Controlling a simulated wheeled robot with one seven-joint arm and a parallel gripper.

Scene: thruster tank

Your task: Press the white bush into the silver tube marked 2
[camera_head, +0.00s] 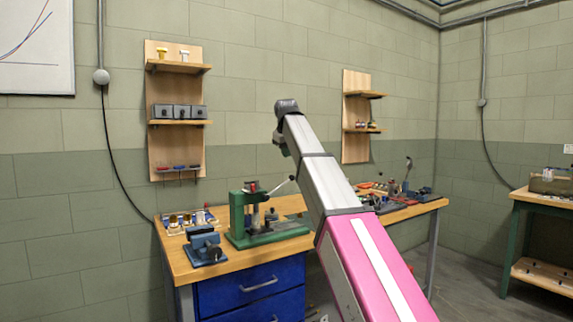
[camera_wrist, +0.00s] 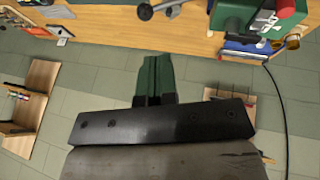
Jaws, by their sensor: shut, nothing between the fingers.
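A small white flanged piece, which looks like the white bush (camera_head: 184,55), stands on the top shelf of the left wall board, right of a yellow one (camera_head: 161,53). Several small cylinders (camera_head: 186,219) stand at the bench's left back; which one is the silver tube marked 2 is too small to tell. The green press (camera_head: 240,218) stands on the bench, and part of it shows in the wrist view (camera_wrist: 232,18). My gripper (camera_wrist: 152,58) has green fingers, shut and empty, in the air apart from these things. In the head view the arm hides most of it.
A blue vise (camera_head: 205,246) sits at the bench's (camera_head: 182,266) front left. The left board's middle shelf holds grey bins (camera_head: 180,111). A second wall board (camera_head: 356,90) hangs behind my arm. Tools crowd the bench's right part. Another table (camera_head: 545,200) stands far right.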

